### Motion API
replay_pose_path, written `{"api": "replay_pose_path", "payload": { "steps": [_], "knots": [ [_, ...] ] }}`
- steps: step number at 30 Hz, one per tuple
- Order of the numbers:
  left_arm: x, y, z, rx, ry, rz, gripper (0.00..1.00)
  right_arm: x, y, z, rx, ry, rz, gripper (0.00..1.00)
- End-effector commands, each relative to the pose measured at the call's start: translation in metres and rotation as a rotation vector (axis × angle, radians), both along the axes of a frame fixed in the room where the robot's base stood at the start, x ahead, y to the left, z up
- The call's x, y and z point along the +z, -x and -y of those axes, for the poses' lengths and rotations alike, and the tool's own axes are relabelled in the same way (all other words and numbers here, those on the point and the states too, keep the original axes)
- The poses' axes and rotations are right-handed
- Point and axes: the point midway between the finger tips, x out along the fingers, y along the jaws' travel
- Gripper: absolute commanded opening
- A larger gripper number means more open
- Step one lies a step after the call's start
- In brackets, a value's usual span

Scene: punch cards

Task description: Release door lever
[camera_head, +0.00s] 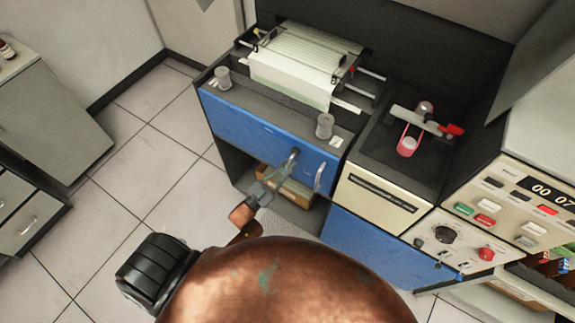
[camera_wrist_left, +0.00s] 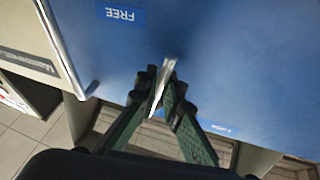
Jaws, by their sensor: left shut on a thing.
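The blue door panel (camera_head: 250,135) is on the front of the dark machine, and it fills much of the left wrist view (camera_wrist_left: 230,70). The small metal door lever (camera_wrist_left: 168,68) sticks out of it and also shows small in the head view (camera_head: 295,152). My left gripper (camera_wrist_left: 162,92) has its two green fingers closed around the lever; in the head view the gripper (camera_head: 281,174) reaches the lower part of the panel. The fingers hide part of the lever. My right gripper is not in view.
A silver bar handle (camera_head: 319,177) is on the panel right of the lever. Below is an open recess with a brown box (camera_head: 287,186). A cream card unit (camera_head: 383,197) and a control panel (camera_head: 478,215) stand to the right. Tiled floor is clear at left.

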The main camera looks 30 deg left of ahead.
Motion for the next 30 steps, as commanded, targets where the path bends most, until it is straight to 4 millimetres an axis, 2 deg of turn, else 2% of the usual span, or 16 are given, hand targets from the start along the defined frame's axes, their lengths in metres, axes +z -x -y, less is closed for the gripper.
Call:
{"api": "replay_pose_path", "payload": {
  "steps": [8,9,12,21,26,30],
  "knots": [
    [0.000,0.000,0.002,-0.003,0.005,0.000,0.00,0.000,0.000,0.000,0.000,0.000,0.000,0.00],
    [0.000,0.000,0.002,-0.003,0.005,0.000,0.09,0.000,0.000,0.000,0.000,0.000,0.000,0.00],
    [0.000,0.000,0.002,-0.003,0.004,0.001,0.15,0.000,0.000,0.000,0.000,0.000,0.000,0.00],
    [-0.001,0.002,0.000,-0.002,0.002,0.000,0.15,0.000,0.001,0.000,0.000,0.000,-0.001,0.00],
    [-0.008,0.019,-0.006,0.000,0.001,-0.003,0.15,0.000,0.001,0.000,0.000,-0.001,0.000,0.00],
    [-0.018,0.044,-0.015,0.000,0.001,-0.003,0.15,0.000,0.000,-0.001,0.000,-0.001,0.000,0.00]
  ]
}}
